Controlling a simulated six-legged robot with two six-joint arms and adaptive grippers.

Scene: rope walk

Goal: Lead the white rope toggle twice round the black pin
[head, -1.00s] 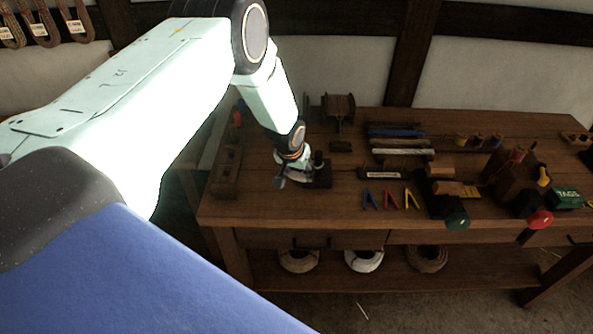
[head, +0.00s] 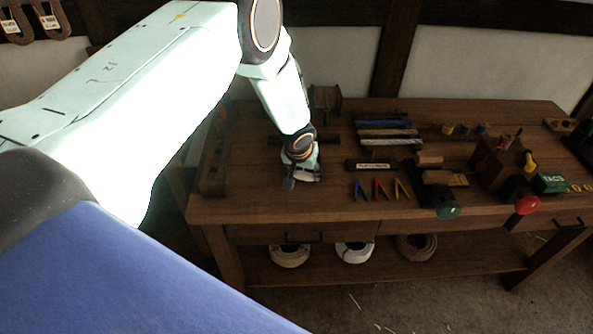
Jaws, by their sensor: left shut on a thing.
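My left gripper (head: 303,180) reaches down to the left part of the wooden bench, low over its top, near the front edge. It is shut, and a small pale bit at its fingers is the white rope toggle as far as I can make out. The gripper hides most of the toggle. The black pin cannot be made out; the gripper and wrist cover the spot where a dark block with an upright piece stood in the earlier view. I cannot tell how any rope lies round it. My right gripper is not in view.
On the bench (head: 255,207), three coloured clips (head: 379,189) lie right of the gripper, behind them a labelled dark bar (head: 371,165) and several rods (head: 388,134). A wooden rack (head: 214,165) stands left. A green knob (head: 448,210) and red knob (head: 527,205) jut at the front.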

